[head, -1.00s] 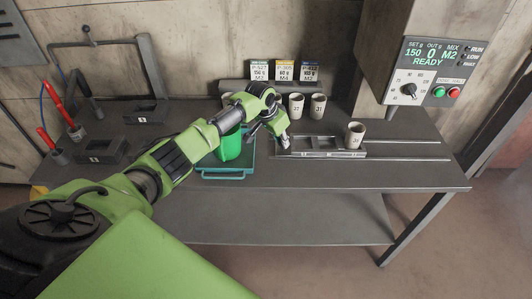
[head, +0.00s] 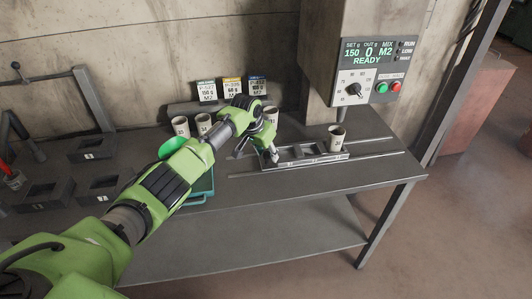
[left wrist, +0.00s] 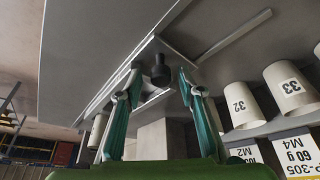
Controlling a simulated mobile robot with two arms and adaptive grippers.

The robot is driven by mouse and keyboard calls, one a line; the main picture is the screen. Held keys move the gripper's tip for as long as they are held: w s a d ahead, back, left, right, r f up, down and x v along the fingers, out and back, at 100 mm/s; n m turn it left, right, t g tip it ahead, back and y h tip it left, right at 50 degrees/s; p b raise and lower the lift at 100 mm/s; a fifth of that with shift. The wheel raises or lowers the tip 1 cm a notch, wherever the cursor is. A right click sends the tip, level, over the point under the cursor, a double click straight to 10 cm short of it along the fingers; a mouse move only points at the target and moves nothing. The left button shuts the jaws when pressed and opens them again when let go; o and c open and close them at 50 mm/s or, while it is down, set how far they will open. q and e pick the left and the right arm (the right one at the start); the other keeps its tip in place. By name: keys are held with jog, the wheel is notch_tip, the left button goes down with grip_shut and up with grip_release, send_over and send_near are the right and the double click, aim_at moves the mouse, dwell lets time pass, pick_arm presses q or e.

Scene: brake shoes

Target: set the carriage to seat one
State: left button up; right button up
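The grey carriage (head: 302,158) sits on the rails at the right half of the bench. A pale numbered cup (head: 336,140) stands upright at its right end, below the dispenser's spout; its number is too small to read surely. My left gripper (head: 271,157) is at the carriage's left end. In the left wrist view my left gripper (left wrist: 160,82) has its fingers apart, with a dark knob (left wrist: 160,71) between them and visible gaps on both sides. Part of the carriage (left wrist: 150,97) shows behind the fingers. My right gripper is out of view.
The dispenser panel (head: 365,62) reads 150, 0, M2, READY. Bare rails (head: 375,149) run right of the carriage. Several cups (head: 204,123) stand along the back by label cards (head: 232,90). A green container (head: 172,146) and teal tray (head: 207,185) are partly behind my arm.

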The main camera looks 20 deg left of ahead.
pick_arm(q)
jog(key=shift+s+a+r, duration=0.1)
jog(key=shift+r, duration=0.15)
jog(key=d+v, duration=0.1)
jog(key=v, duration=1)
jog(key=shift+s+a+r, duration=0.2)
jog(key=shift+a+r, duration=0.05)
jog(key=shift+a, duration=0.25)
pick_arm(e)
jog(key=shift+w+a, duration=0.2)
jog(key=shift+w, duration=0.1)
